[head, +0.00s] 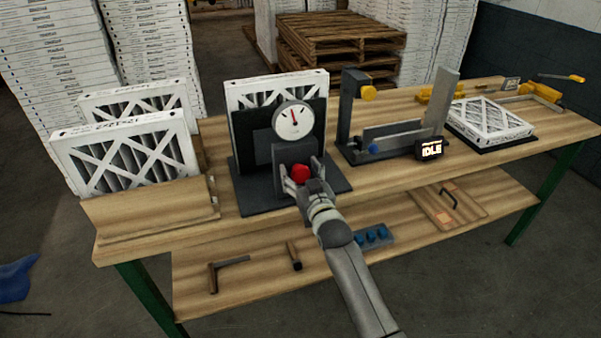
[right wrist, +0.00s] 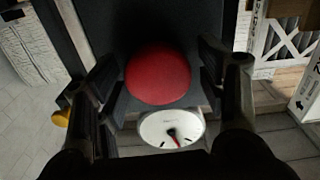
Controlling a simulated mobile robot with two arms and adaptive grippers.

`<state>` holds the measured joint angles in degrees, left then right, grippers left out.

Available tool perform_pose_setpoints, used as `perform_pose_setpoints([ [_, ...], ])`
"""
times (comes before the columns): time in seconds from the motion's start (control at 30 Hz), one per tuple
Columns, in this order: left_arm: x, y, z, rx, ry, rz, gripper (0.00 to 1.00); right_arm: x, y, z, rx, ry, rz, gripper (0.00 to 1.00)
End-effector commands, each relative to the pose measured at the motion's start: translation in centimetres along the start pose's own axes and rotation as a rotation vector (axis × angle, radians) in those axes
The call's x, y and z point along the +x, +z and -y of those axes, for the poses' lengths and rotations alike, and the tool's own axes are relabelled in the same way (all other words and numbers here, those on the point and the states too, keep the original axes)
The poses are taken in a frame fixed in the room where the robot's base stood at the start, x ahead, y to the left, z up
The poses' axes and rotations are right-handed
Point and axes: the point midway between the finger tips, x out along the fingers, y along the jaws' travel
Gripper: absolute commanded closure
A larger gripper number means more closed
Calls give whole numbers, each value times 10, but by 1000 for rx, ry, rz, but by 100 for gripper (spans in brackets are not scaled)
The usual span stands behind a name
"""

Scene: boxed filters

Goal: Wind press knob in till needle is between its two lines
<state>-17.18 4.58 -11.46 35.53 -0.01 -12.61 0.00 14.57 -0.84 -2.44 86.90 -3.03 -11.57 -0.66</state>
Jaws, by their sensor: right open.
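The press (head: 262,150) stands on the bench on a dark base, with a boxed filter (head: 275,90) upright at its back. Its round white gauge (head: 293,121) faces me, with the needle pointing up and slightly left. The gauge also shows in the right wrist view (right wrist: 160,131); its two lines are too small to place surely against the needle. The red press knob (head: 299,172) is below the gauge. My right gripper (head: 302,182) is open, its fingers on both sides of the knob (right wrist: 158,73), with gaps visible in the wrist view. My left gripper is not in view.
Filters (head: 128,155) stand in a wooden holder at left. Right of the press are a dark fixture (head: 390,133) with a blue knob, a display (head: 431,149) reading "IDLE" and a flat filter (head: 490,118). Tools lie on the lower shelf (head: 240,255).

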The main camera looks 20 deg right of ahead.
Motion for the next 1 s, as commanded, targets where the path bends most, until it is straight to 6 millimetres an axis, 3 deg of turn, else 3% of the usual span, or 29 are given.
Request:
perform_pose_setpoints([
  [0.27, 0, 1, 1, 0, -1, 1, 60, -10, 1, 0, -1, 0, 0, 35],
  [0.8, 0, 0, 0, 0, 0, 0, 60, -98, 1, 0, -1, 0, 2, 35],
  [1.0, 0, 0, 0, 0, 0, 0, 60, -116, 0, 0, -1, 0, 0, 35],
])
